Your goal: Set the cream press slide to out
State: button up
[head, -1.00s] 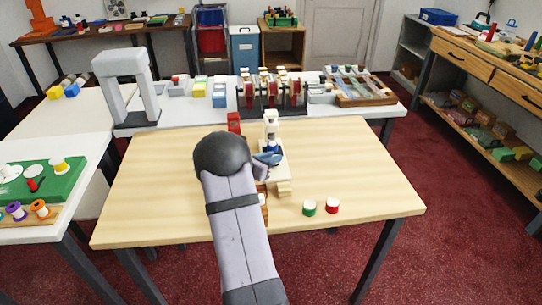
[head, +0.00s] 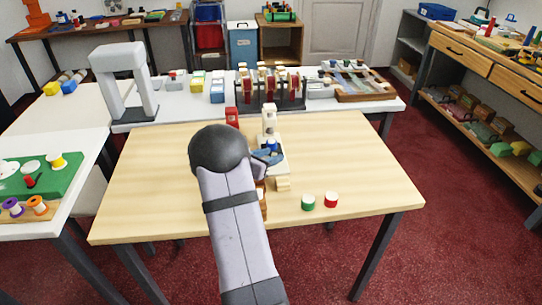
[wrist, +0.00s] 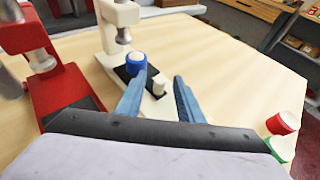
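The cream press (head: 269,122) stands on the wooden table, beyond my gripper; it also shows in the wrist view (wrist: 120,14). A blue and white pot (wrist: 135,63) sits on the dark strip of its base, just in front of the press head. A small cream knob (wrist: 158,84) stands nearer to me on the same base and looks like the slide's handle. My gripper (wrist: 159,92) is open, with one blue finger on each side of the knob and visible gaps to both. My arm hides part of the press in the head view.
A red press (wrist: 28,40) stands close to the left of the cream one. A green pot (head: 308,202) and a red pot (head: 331,199) stand near the front table edge on the right. The wooden table (head: 370,160) is clear at right.

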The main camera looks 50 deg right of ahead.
jog(key=shift+b+v, duration=0.4)
jog(key=shift+v, duration=3.05)
jog(key=shift+d, duration=0.1)
